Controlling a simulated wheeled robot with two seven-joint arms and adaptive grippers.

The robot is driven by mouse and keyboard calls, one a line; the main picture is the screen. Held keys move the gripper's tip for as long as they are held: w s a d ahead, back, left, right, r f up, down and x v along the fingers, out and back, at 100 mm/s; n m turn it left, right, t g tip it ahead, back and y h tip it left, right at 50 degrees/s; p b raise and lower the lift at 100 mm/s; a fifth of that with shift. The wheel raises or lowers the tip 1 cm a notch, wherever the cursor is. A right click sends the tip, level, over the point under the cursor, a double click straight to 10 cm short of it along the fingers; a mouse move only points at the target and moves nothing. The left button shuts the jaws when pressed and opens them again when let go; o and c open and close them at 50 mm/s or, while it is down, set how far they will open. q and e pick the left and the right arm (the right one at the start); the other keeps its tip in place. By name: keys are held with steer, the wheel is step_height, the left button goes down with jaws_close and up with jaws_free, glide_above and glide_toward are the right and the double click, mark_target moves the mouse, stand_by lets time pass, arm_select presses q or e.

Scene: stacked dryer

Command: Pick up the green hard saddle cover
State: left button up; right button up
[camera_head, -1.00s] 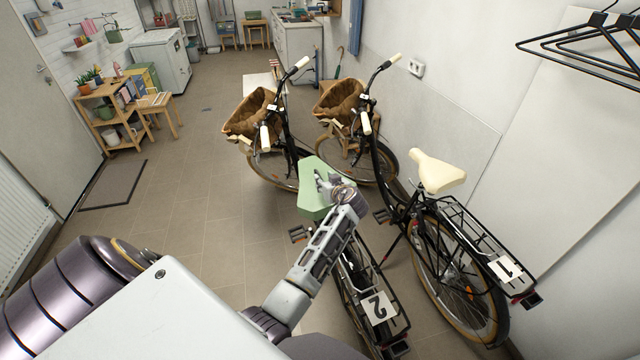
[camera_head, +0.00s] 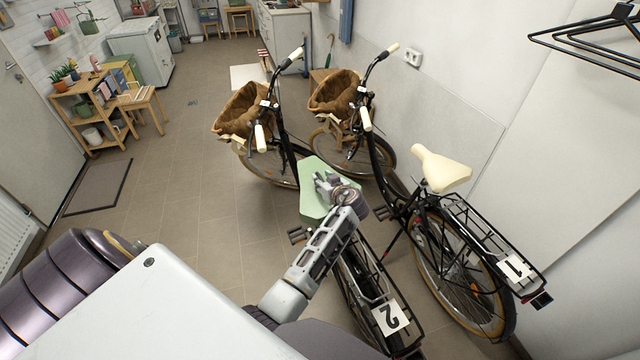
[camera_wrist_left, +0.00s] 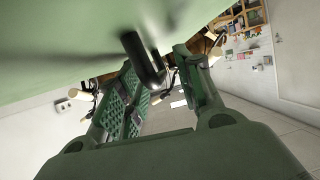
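The green saddle cover (camera_head: 314,203) sits on the saddle of the bicycle with the number 2 plate (camera_head: 391,317). My left gripper (camera_head: 325,182) is at the cover in the head view, overlapping its right part. In the left wrist view the pale green cover (camera_wrist_left: 60,45) fills the top, very close to the camera. There the fingers (camera_wrist_left: 165,85) stand apart, below the cover's surface, with a dark rounded bar between them and the cover. I see no clear grip; exact contact is hidden. My right gripper is out of view.
A second bicycle with a cream saddle (camera_head: 440,168) and number 1 plate (camera_head: 514,268) stands close on the right, by the wall. Both bicycles carry brown baskets (camera_head: 241,110) in front. Black hangers (camera_head: 590,40) hang at upper right.

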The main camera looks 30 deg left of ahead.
arm_select(q)
steer(key=shift+f, duration=0.1)
steer(key=shift+d, duration=0.1)
stand_by(0.3)
steer(key=c, duration=0.4)
jaws_close()
